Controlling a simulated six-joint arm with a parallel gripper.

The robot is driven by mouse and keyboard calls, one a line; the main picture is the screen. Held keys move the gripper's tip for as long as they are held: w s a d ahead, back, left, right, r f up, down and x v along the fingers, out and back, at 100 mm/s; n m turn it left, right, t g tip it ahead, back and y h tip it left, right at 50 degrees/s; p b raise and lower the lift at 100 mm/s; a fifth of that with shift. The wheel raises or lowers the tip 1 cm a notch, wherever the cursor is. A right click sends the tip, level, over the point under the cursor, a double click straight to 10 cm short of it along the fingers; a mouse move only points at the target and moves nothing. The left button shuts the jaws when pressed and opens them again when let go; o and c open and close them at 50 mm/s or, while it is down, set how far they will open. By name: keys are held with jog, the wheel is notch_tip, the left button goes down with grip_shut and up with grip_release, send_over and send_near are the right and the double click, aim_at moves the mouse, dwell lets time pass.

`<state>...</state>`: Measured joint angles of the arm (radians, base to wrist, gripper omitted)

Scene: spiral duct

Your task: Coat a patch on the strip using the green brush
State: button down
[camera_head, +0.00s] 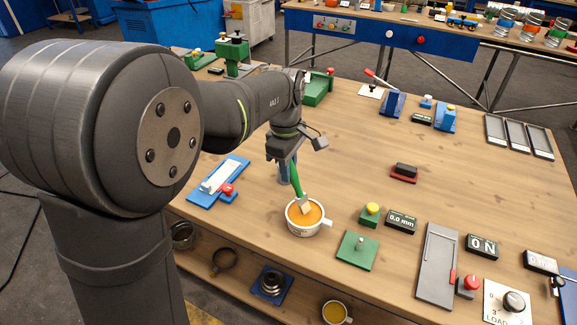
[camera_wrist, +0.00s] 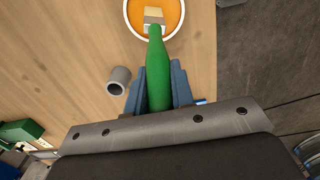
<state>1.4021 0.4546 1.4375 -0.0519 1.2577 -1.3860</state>
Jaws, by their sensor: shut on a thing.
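My gripper (camera_head: 290,172) is shut on the green brush (camera_head: 297,186), which points down and is slightly tilted. The brush's pale head is at the orange contents of a white cup with a handle (camera_head: 290,218); I cannot tell how deep it dips. In the wrist view, the green handle (camera_wrist: 157,75) sits between the blue-grey fingers (camera_wrist: 158,92), and the head is over the orange inside the cup's rim (camera_wrist: 127,12). A white strip (camera_head: 222,174) lies on a blue base left of the gripper. Any coating on it is too small to tell.
A grey hollow cylinder (camera_wrist: 118,80) stands beside the gripper. Right of the cup are a green plate with a peg (camera_head: 359,250), a yellow-button block (camera_head: 370,215), a 0.0 mm display (camera_head: 401,222) and a long grey panel (camera_head: 436,270). The table's middle right is largely clear.

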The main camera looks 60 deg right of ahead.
jog(key=shift+f, duration=0.45)
dwell(1.1)
jog(key=shift+r, duration=3.55)
